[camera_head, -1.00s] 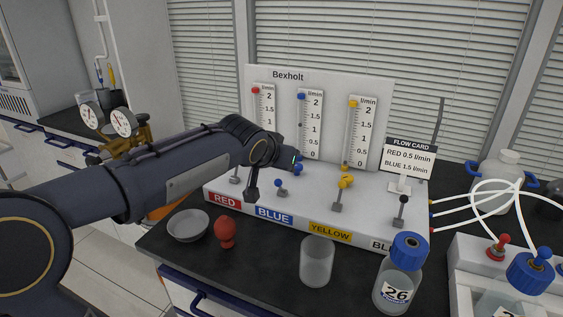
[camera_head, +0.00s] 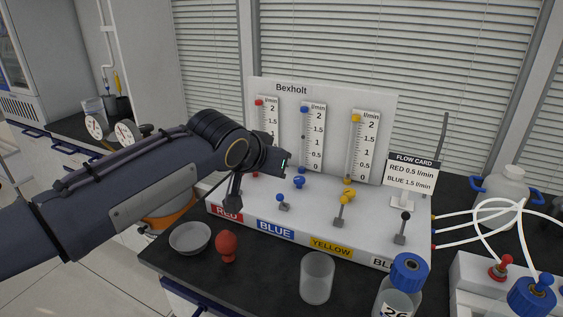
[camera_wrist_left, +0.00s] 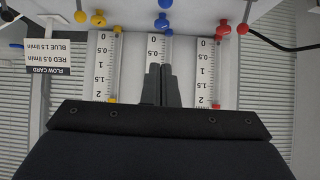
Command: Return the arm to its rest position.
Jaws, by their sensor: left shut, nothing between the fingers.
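My left arm (camera_head: 150,180) reaches in from the left in the head view, ahead of the flow panel (camera_head: 390,120). The wrist hides part of the red scale's lower end in the head view. My right gripper is not in view.
A grey dish (camera_head: 190,238), a red bulb (camera_head: 226,247), a clear beaker (camera_head: 317,278) and a blue-capped bottle (camera_head: 409,270) stand along the bench front. Pressure gauges (camera_head: 125,133) sit behind my arm. The flow card (camera_head: 411,172) and hoses (camera_head: 490,213) are at right.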

